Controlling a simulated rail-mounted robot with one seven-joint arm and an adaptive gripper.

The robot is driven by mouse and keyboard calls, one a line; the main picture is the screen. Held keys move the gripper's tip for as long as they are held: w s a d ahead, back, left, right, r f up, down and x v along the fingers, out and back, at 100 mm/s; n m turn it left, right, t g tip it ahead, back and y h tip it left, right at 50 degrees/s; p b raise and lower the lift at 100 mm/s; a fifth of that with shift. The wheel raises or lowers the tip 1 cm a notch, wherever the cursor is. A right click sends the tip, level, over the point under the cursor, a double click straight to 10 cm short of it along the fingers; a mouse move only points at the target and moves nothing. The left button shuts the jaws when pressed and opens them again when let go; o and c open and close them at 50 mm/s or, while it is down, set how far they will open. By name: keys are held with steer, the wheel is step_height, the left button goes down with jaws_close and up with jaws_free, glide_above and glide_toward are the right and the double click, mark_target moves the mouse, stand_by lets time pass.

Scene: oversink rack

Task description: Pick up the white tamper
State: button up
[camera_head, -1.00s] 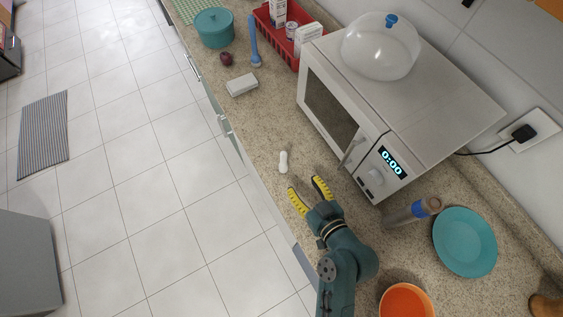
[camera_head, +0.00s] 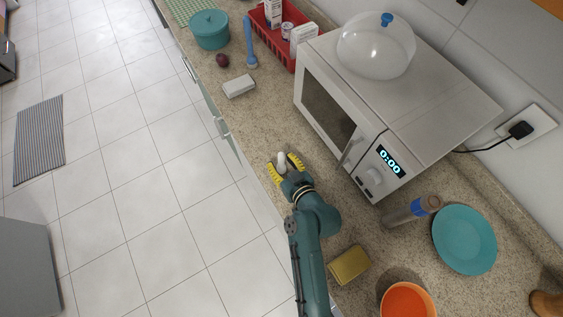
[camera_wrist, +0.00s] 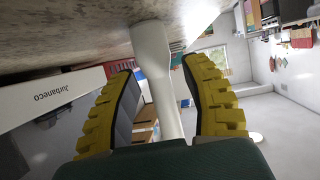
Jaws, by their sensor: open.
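The white tamper (camera_head: 282,160) stands on the speckled stone counter in front of the microwave. In the wrist view the tamper (camera_wrist: 157,75) appears as a white shaft with a wider end against the counter, between the two fingers. My gripper (camera_head: 283,166) is open, with one yellow-padded finger on each side of the tamper. In the wrist view my gripper (camera_wrist: 160,95) shows gaps between the tamper and both fingers. The tamper's near end is partly hidden behind the gripper's palm.
The microwave (camera_head: 385,110) stands to the right, with a clear dome on top. A white box (camera_head: 239,86) lies farther back on the counter. A yellow sponge (camera_head: 349,265), an orange bowl (camera_head: 407,301) and a teal plate (camera_head: 465,240) are nearer. The counter edge is close on the left.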

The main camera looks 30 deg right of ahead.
jaws_close()
